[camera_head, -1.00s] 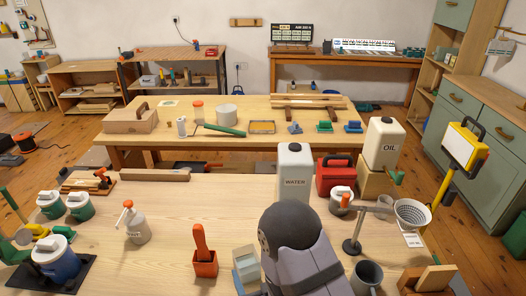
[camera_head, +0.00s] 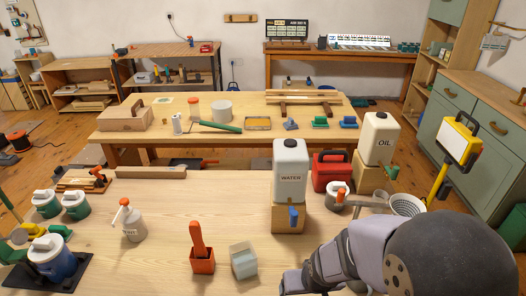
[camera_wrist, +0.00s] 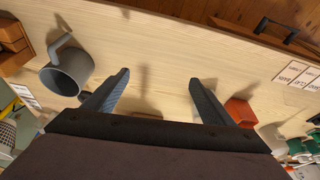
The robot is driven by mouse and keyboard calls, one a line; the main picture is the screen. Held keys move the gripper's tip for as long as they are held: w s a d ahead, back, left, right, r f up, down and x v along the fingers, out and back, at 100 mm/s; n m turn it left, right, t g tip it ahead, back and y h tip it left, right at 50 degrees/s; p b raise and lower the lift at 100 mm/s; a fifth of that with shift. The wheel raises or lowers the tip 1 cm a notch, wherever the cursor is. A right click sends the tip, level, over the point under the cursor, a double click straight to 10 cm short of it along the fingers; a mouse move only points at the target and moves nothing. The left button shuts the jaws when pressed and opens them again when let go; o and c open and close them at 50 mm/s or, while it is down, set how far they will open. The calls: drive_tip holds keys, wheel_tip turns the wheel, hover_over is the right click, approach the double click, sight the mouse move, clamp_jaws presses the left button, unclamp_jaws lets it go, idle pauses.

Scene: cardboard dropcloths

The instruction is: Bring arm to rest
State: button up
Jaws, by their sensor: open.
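My gripper (camera_wrist: 160,82) shows in the wrist view with its two dark fingers spread wide apart. Nothing is between them but bare pale tabletop. In the head view only my arm shows, bent at the lower right over the near bench; the gripper's fingers cannot be seen there. In the wrist view a grey mug (camera_wrist: 67,70) stands left of the left finger, and an orange-red holder (camera_wrist: 240,111) is just right of the right finger.
On the near bench (camera_head: 130,260), a water container (camera_head: 291,170) on a wooden block, an orange-red holder (camera_head: 203,261) and a glassy box (camera_head: 243,260) stand left of my arm. A red case (camera_head: 331,171) and white colander (camera_head: 407,205) are behind it.

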drive_tip(key=s+d+r+m+g, duration=0.1)
drive_tip(key=s+d+r+g, duration=0.2)
drive_tip(key=s, duration=0.6)
drive_tip(key=shift+s+d+r+g+h, duration=0.15)
drive_tip(key=shift+d+r+g+h, duration=0.15)
drive_tip(key=shift+d+r, duration=0.35)
